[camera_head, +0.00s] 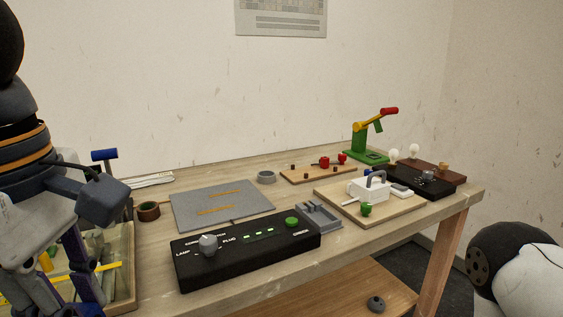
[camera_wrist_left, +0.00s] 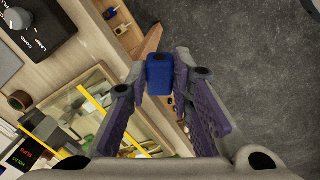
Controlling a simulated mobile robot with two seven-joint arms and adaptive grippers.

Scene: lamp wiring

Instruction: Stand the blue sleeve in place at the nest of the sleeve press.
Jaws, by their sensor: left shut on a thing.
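The blue sleeve (camera_wrist_left: 159,75) is a small, stout blue piece between the fingertips of my left gripper (camera_wrist_left: 158,82) in the left wrist view. The gripper is shut on it, over the front edge of the bench, with the floor beyond. In the head view the left arm is at the far left, and the sleeve cannot be made out there. The sleeve press (camera_head: 364,142) stands at the back right of the bench, with a green base, a yellow lever and a red handle. Its nest is too small to tell clearly. My right gripper is not in view.
A black control box (camera_head: 250,250), a grey mat (camera_head: 222,204) and a wooden board with a white device (camera_head: 368,190) lie between the left arm and the press. A bin (camera_head: 122,270) is beside the left arm. A black board (camera_head: 428,180) is right of the press.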

